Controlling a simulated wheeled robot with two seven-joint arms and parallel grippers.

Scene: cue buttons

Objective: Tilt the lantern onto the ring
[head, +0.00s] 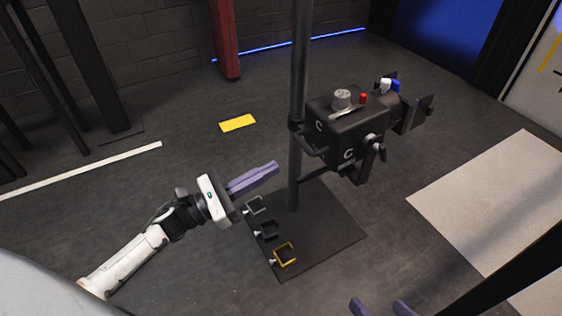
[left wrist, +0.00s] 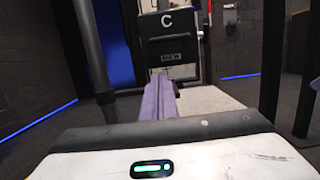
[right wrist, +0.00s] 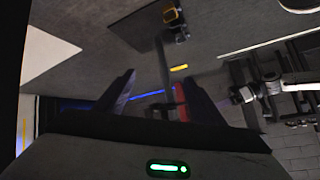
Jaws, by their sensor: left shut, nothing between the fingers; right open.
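The lantern is a black box-shaped lamp (head: 345,130) marked with white C letters, mounted on the right of a dark upright pole (head: 301,80). It has a grey knob on top, a red knob and a side handle (head: 376,150). Its marked face also shows in the left wrist view (left wrist: 168,38). My left gripper (head: 276,167) is shut and empty, left of the pole, lower than the lantern and apart from it. My right gripper (head: 381,306) is open and empty at the bottom edge; its fingers show in the right wrist view (right wrist: 158,78). No ring is clearly recognisable.
A dark base plate (head: 325,245) lies under the pole, with several square clamps on its left side, the front one yellow (head: 284,254). A pale floor panel (head: 490,195) lies right. A red column (head: 224,40) stands at the back. A yellow strip (head: 237,123) marks the floor.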

